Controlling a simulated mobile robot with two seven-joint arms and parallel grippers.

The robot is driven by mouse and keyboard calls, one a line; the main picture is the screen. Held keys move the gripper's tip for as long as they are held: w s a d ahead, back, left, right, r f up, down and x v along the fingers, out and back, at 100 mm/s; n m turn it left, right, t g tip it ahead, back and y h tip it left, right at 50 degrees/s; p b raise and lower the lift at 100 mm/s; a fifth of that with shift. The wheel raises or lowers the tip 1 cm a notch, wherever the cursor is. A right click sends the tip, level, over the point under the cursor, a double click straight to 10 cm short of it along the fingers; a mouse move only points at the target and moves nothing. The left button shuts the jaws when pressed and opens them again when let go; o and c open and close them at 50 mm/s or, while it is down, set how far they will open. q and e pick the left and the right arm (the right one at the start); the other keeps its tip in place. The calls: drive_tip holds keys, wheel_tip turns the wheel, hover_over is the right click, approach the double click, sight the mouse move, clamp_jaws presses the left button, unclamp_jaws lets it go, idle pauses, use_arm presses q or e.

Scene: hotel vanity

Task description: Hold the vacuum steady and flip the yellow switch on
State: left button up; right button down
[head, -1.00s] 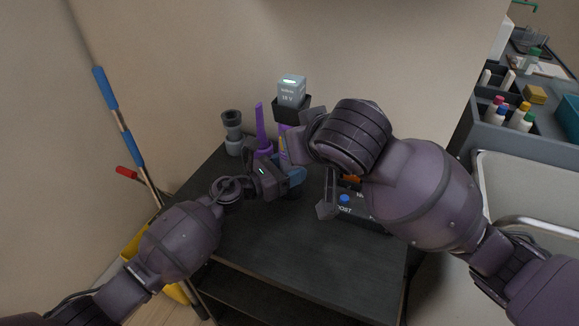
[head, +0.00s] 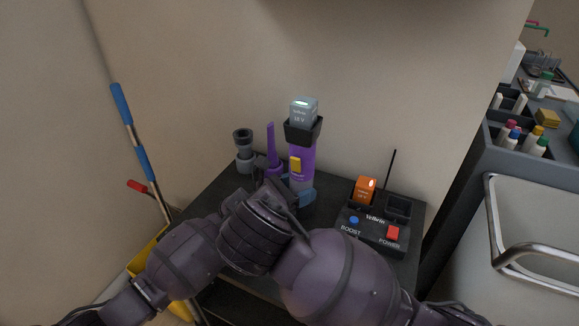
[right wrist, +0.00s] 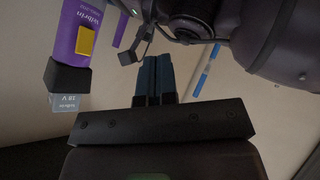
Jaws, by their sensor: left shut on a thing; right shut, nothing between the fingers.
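The purple vacuum (head: 302,150) stands upright at the back of the dark table, with a grey 18 V battery (head: 303,110) on top. Its yellow switch (head: 295,165) is on the body, facing me, and shows again in the right wrist view (right wrist: 86,40). My left gripper (head: 301,191) is shut on the lower part of the vacuum; a blue finger shows there, and the rest is partly hidden by my right arm. My right gripper (right wrist: 155,80) is shut and empty, apart from the vacuum and beside it in the right wrist view. In the head view its fingers are hard to make out.
A dark charger (head: 372,232) with an orange battery (head: 365,189) and a red power button stands right of the vacuum. A grey nozzle (head: 244,150) and a purple crevice tool (head: 272,148) stand left of it. A wall is close behind.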

drive_tip(key=shift+s+d+r+n+t+h, duration=0.1)
drive_tip(key=shift+s+r+n+t+h, duration=0.95)
drive_tip(key=shift+n, duration=2.6)
drive_tip(key=shift+a+f+n+t+h, duration=0.1)
drive_tip(key=shift+f+n+t+h, duration=0.35)
drive_tip(key=shift+n+h, duration=2.25)
drive_tip(key=shift+s+d+r+n+t+h, duration=0.1)
drive_tip(key=shift+s+r+n+t+h, duration=0.6)
drive_tip(key=shift+n, duration=3.85)
drive_tip(key=shift+w+f, duration=0.15)
drive_tip(key=shift+w, duration=0.15)
